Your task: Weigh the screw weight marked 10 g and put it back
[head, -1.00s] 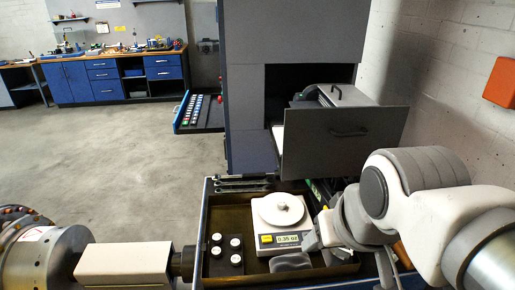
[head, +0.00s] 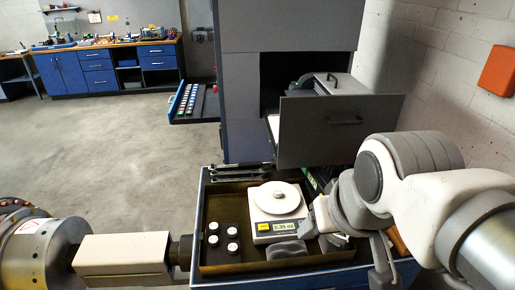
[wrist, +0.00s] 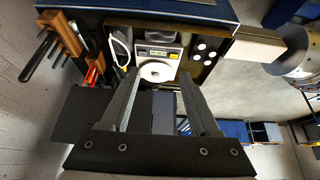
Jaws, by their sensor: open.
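The scale (head: 259,228) stands in a dark tray in the open drawer, and its display reads 0.35 oz. A small pale weight (head: 279,193) appears to sit on its round white pan (head: 262,204); its marking is not readable. The pan also shows in the wrist view (wrist: 146,73). Several white-topped screw weights (head: 232,231) stand on a dark block left of the scale. My gripper (wrist: 156,80) is open and empty, its fingers spread either side of the pan in the wrist view. In the head view it is beside the scale's right side.
A dark grey lump (head: 287,250) lies in front of the scale. The tray wall (head: 203,215) surrounds these things. A drawer front with a handle (head: 340,130) stands open behind. A motor-like machine (head: 45,252) is at left.

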